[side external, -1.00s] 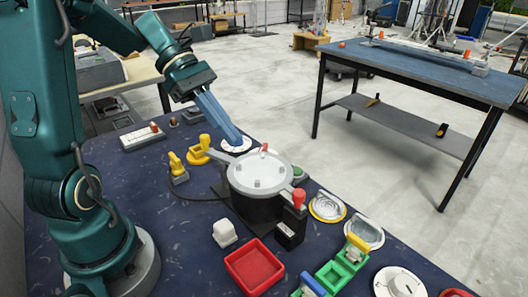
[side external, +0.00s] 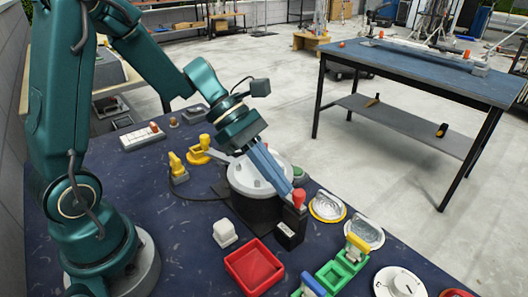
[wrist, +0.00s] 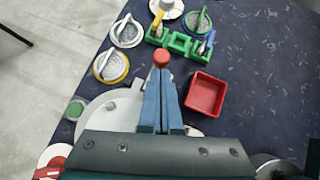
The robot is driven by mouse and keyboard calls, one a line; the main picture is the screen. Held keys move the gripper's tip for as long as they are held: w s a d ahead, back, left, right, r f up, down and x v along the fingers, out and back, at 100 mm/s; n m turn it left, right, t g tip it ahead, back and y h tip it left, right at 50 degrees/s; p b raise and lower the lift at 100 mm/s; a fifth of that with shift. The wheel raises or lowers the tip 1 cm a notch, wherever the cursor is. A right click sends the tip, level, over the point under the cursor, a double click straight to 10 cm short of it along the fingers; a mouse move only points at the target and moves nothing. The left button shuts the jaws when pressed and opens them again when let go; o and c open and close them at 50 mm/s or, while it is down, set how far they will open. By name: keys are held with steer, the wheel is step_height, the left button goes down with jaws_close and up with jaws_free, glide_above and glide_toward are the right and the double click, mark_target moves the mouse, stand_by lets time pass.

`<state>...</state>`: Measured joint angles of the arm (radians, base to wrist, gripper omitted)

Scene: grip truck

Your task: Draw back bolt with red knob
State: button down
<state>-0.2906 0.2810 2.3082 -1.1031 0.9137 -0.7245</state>
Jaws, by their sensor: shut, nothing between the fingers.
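A red knob (side external: 299,197) stands upright on a small black box (side external: 291,229) beside the round white-topped pot. In the wrist view the red knob (wrist: 162,56) shows just beyond my fingertips. My gripper (side external: 289,192) has blue fingers that are shut and empty. It reaches down over the pot's lid, with its tips close to the knob's left side. I cannot tell whether they touch it. In the wrist view my gripper (wrist: 160,78) hides most of the black box.
The pot lid (side external: 247,178) lies under my fingers. A red tray (side external: 254,268), a white block (side external: 224,233) and a green holder (side external: 341,270) stand in front. Round dials (side external: 327,206) lie to the right, yellow-handled fixtures (side external: 199,149) to the left.

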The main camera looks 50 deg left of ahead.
mark_target(296, 196)
steer(key=shift+d, duration=1.7)
steer(key=a, duration=0.3)
steer(key=s+a, duration=0.1)
steer(key=a, duration=0.1)
steer(key=shift+s+r, duration=0.1)
steer(key=shift+r, duration=0.25)
steer(key=v, duration=0.9)
steer(key=shift+s, duration=0.1)
